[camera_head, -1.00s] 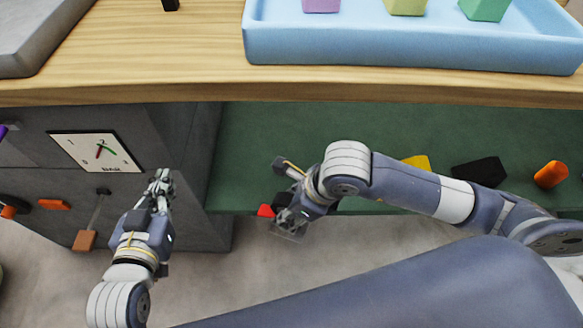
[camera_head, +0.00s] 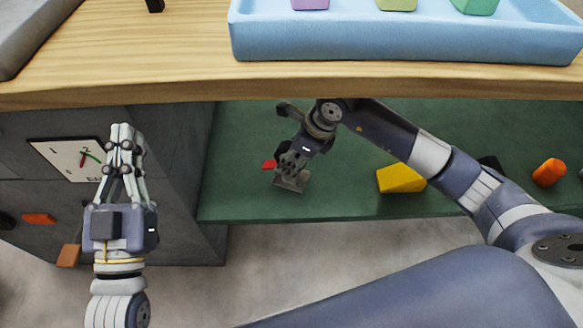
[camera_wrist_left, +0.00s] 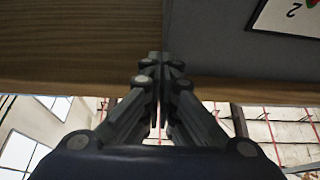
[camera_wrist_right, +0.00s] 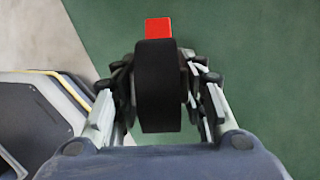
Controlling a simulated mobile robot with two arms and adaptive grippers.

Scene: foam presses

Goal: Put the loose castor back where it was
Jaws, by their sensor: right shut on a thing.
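The castor shows in the right wrist view as a black wheel (camera_wrist_right: 158,90) with a red tab (camera_wrist_right: 158,28) beyond it. My right gripper (camera_wrist_right: 160,75) is shut on the wheel, with a finger on each side. In the head view my right gripper (camera_head: 290,168) is over the left part of the green shelf, under the tabletop, and the red tab (camera_head: 269,164) shows beside it. The wheel is mostly hidden there. My left gripper (camera_head: 125,135) is empty, its fingertips together, in front of the grey cabinet. It also shows shut in the left wrist view (camera_wrist_left: 160,62).
The wooden tabletop (camera_head: 300,85) overhangs the green shelf (camera_head: 330,207). A yellow wedge (camera_head: 400,179), a black piece (camera_head: 490,162) and an orange cylinder (camera_head: 549,172) lie on the shelf to the right. A dial (camera_head: 65,160) is on the grey cabinet (camera_head: 180,175). A blue tray (camera_head: 400,45) stands on top.

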